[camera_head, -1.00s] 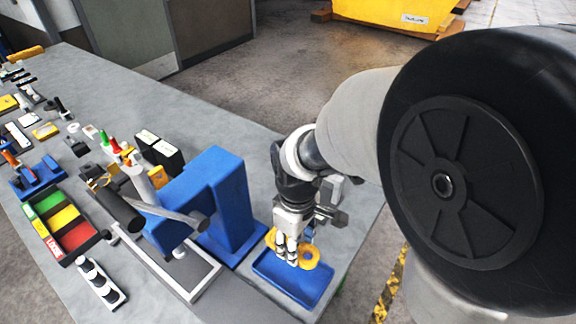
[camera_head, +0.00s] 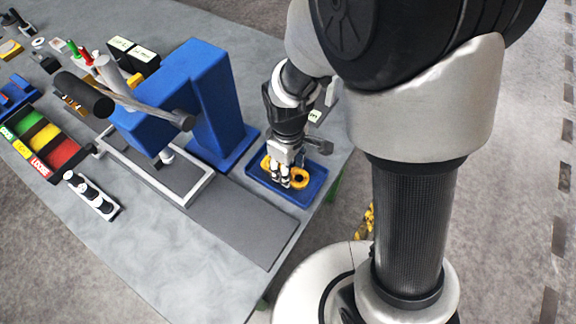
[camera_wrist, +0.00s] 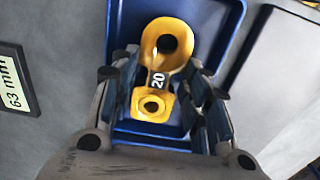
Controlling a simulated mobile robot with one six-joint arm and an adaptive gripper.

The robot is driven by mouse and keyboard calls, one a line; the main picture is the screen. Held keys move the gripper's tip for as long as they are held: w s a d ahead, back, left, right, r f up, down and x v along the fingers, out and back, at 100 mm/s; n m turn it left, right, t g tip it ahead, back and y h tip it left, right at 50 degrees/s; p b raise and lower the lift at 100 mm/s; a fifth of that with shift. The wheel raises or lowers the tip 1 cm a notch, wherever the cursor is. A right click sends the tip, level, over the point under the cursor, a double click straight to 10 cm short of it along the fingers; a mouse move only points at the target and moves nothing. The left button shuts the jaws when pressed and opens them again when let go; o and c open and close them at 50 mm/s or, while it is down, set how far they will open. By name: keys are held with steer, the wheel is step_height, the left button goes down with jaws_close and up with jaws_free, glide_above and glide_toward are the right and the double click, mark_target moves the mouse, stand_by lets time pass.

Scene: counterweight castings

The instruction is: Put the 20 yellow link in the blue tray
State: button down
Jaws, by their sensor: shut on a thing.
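The yellow link (camera_wrist: 165,60) is marked "20" and has a large ring at one end and a smaller ring at the other. My gripper (camera_wrist: 166,88) is shut on its narrow middle. In the head view my gripper (camera_head: 281,180) points down over the blue tray (camera_head: 312,193) with the yellow link (camera_head: 299,178) between its fingers. In the wrist view the blue tray (camera_wrist: 228,22) lies behind the link. I cannot tell whether the link touches the tray floor.
A blue press (camera_head: 212,90) stands just left of the tray. A dark plate (camera_head: 243,228) lies in front of it. A tray with green, yellow and red compartments (camera_head: 12,133) sits at the left. A "63 mm" label (camera_wrist: 15,80) shows beside the tray.

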steer(key=c, duration=0.9)
jaws_free()
steer(key=shift+f, duration=0.1)
step_height(320, 180, up, 12)
steer(key=r+p, duration=0.1)
steer(key=p, duration=0.3)
steer(key=s+d+r+m+t, duration=0.1)
steer(key=s+d+r+m, duration=0.2)
steer(key=s+r, duration=0.1)
steer(key=s+d+r+m+t, duration=0.2)
steer(key=s+d+r+m, duration=0.2)
steer(key=r, duration=0.1)
steer(key=s+d+r+m+t, duration=0.1)
steer(key=s+d+r+m, duration=0.2)
steer(key=s+r, duration=0.2)
steer(key=shift+s+d+t, duration=0.1)
steer(key=shift+d+t, duration=0.15)
steer(key=shift+t, duration=0.05)
